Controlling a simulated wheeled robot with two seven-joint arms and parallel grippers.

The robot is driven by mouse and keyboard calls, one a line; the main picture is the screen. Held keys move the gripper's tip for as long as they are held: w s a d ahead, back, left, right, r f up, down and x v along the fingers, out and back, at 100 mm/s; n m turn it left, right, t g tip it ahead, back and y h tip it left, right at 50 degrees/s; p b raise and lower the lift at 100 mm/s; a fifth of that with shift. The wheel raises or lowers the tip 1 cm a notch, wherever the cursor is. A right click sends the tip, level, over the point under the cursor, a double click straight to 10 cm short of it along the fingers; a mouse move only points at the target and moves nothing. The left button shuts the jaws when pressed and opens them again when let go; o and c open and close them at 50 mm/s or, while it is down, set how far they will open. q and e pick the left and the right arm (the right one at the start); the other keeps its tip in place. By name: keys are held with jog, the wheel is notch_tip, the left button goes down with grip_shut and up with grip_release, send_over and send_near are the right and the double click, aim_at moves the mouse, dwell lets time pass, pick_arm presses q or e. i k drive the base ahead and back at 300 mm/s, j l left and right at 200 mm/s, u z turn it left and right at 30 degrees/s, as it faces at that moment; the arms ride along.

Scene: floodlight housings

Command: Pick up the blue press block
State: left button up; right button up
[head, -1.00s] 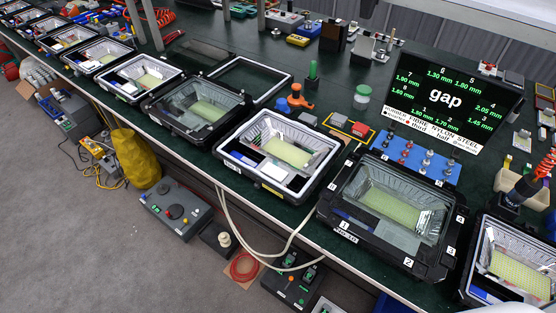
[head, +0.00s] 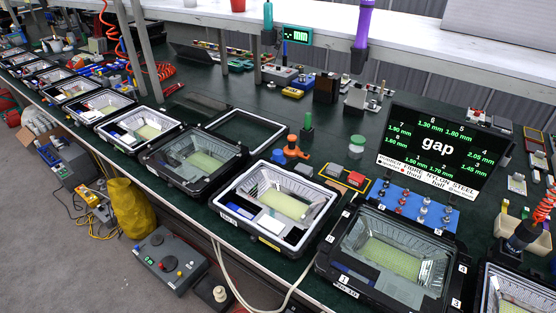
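No item can be picked out for certain as the blue press block. A small blue piece (head: 278,156) stands on the green bench beside an orange tool (head: 292,149), behind the white-framed housing (head: 275,203). A larger blue block (head: 405,211) carrying several metal and red pegs lies behind the black-framed housing (head: 388,253) marked with numbers. Neither of my grippers shows in the head view, so nothing can be seen held.
A dark "gap" display (head: 440,150) stands behind the pegged block. A row of housings lines the bench's front edge. A white shelf (head: 350,35) spans overhead.

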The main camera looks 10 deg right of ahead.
aim_at(277, 154)
jog(key=i+j, duration=0.2)
jog(key=j, duration=0.15)
jog(key=i+j, duration=0.2)
jog(key=j, duration=0.15)
jog(key=i+j+z, duration=0.1)
jog(key=i+j, duration=0.35)
jog(key=j, duration=0.2)
